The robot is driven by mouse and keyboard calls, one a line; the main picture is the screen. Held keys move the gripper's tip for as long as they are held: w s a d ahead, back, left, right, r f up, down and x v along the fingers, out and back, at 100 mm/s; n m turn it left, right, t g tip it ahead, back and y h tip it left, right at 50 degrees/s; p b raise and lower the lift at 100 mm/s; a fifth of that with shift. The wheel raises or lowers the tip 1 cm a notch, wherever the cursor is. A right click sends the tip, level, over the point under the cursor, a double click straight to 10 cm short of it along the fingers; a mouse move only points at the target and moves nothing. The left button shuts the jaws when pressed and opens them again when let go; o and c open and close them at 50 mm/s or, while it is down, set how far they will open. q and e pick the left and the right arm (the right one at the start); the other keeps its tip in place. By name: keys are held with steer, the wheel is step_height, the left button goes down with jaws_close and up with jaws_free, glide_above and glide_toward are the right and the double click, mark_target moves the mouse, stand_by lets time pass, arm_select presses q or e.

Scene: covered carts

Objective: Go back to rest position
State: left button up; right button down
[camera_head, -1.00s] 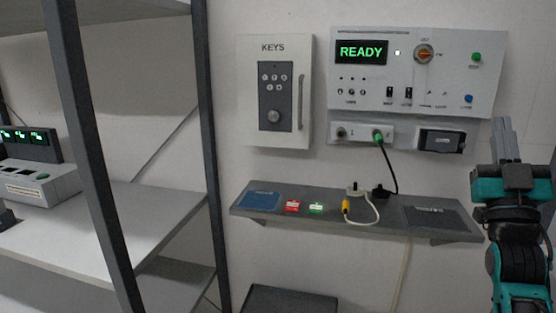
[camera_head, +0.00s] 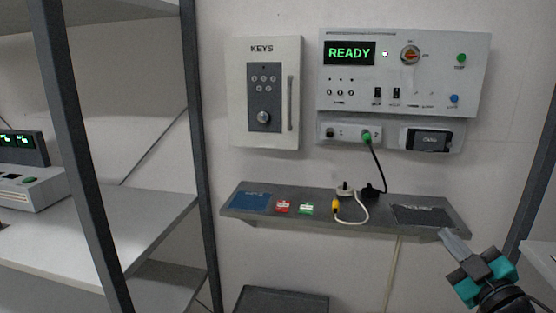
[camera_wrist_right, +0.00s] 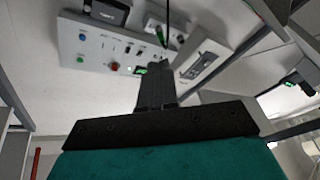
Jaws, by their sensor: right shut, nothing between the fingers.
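My right gripper (camera_head: 454,243) is at the lower right of the head view, just below the right end of the wall shelf and apart from it. Its fingers are together with nothing between them, and they point up and to the left. In the right wrist view the shut fingers (camera_wrist_right: 155,90) point toward the wall with the control panel, which appears upside down. My left gripper is not in view.
A grey wall shelf (camera_head: 331,224) holds red and green tags, plugs and a yellow-tipped cable. Above it are the key box (camera_head: 272,60) and the control panel (camera_head: 440,65) reading READY. A dark rack post (camera_head: 78,170) stands left.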

steer(key=s+a+f+m+g, duration=0.1)
steer(key=s+a+f+g, duration=0.15)
steer(key=s+f, duration=0.6)
steer(key=s+a+f+g, duration=0.2)
steer(key=s+f+g, duration=0.25)
steer(key=f, duration=0.65)
steer(key=s+a+f+m+g, duration=0.1)
steer(key=s+a+f+g, duration=0.15)
steer(key=s+f, duration=0.6)
steer(key=w+a+f+m, duration=0.1)
steer(key=a+m, duration=0.4)
steer(key=a, duration=0.4)
steer(key=shift+w+a+f, duration=0.15)
steer(key=shift+a, duration=0.1)
steer(key=shift+t, duration=0.25)
